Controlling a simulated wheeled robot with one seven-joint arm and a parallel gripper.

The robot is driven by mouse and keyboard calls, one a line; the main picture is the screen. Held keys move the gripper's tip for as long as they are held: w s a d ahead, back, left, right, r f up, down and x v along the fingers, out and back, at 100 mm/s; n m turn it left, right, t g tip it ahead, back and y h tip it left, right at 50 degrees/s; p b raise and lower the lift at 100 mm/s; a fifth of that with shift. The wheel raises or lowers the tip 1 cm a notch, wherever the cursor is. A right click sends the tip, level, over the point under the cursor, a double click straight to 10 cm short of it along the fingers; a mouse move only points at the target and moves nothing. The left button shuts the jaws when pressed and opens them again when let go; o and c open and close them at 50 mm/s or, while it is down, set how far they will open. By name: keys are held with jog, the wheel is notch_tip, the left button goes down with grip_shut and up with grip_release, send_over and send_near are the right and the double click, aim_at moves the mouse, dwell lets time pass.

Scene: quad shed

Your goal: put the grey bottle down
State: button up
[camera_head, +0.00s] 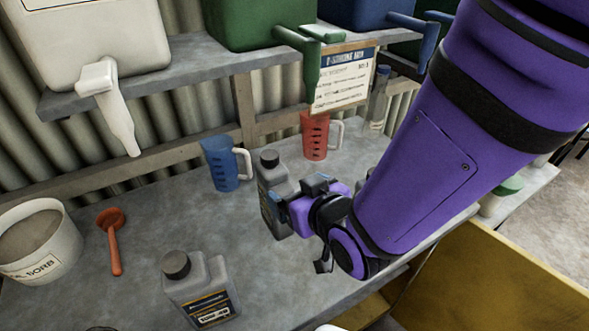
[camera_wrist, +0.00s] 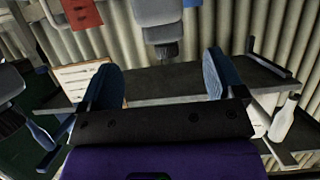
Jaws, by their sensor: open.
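A grey bottle (camera_head: 271,182) with a black cap stands upright on the bench, just behind and left of my gripper (camera_head: 300,191), which partly hides it. In the wrist view this bottle (camera_wrist: 158,22) is at the top middle, beyond the fingertips. My gripper (camera_wrist: 159,72) is open, with its two blue fingers apart and nothing held between them. A second grey bottle (camera_head: 203,287) with a black cap and dark label stands upright at the front of the bench, away from my gripper.
A blue jug (camera_head: 221,165) and a red jug (camera_head: 315,137) stand behind the bottle. A white tub (camera_head: 40,245) and a red scoop (camera_head: 113,240) are at left. A shelf (camera_head: 180,85) with tapped containers and a hanging sign (camera_head: 344,80) overhangs the back. The bench middle (camera_head: 160,220) is clear.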

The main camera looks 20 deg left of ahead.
aim_at(279, 182)
jog(key=shift+s+f+x, duration=0.1)
jog(key=shift+x, duration=2.1)
jog(key=shift+s+f+x, duration=0.1)
jog(key=shift+f+x, duration=0.05)
jog(key=shift+x, duration=2)
grip_shut()
